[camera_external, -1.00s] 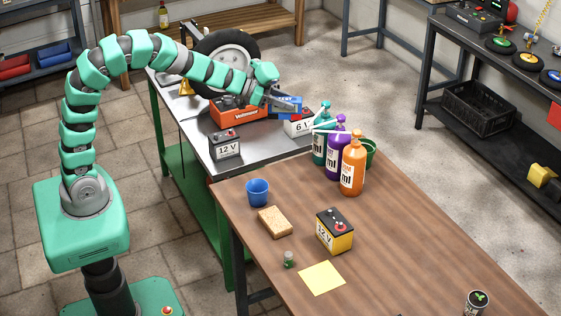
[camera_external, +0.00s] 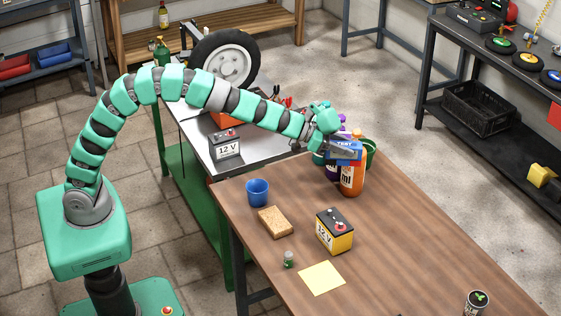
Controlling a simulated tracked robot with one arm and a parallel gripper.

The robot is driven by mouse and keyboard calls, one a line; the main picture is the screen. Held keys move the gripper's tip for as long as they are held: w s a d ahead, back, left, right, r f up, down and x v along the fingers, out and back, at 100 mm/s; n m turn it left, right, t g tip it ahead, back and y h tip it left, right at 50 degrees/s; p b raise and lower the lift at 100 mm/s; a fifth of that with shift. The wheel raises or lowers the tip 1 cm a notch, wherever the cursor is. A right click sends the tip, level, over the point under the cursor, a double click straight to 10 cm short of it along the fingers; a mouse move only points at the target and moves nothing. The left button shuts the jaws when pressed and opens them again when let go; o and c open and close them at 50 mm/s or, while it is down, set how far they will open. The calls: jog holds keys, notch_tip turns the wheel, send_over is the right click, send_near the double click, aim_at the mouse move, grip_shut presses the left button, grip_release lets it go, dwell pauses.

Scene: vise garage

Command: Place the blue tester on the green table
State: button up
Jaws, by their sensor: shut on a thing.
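The blue tester (camera_external: 346,147), marked "TEST", is held in my gripper (camera_external: 336,152). My gripper is shut on it, in front of the bottles at the far end of the brown wooden table (camera_external: 395,240). The tester overlaps the top of the orange bottle (camera_external: 351,178); I cannot tell whether they touch. The green table (camera_external: 262,151), with a grey metal top and green frame, stands to the left, beyond the wooden table. My arm passes over it and hides part of its top.
On the green table are a 12 V battery (camera_external: 225,145), a wheel (camera_external: 228,60) and a partly hidden orange-red box (camera_external: 228,120). A blue cup (camera_external: 257,192), a sponge (camera_external: 275,221) and a yellow battery (camera_external: 335,233) stand on the wooden table. Metal top beside the 12 V battery is clear.

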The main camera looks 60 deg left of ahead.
jog(key=s+d+f+b, duration=0.1)
jog(key=d+f+b, duration=0.35)
jog(key=d, duration=0.95)
jog(key=n+t+y+b, duration=0.1)
jog(key=n+y+b, duration=0.1)
jog(key=b, duration=0.3)
send_over(364, 270)
notch_tip(364, 270, down, 16)
jog(key=shift+r, duration=0.2)
jog(key=o, duration=1.1)
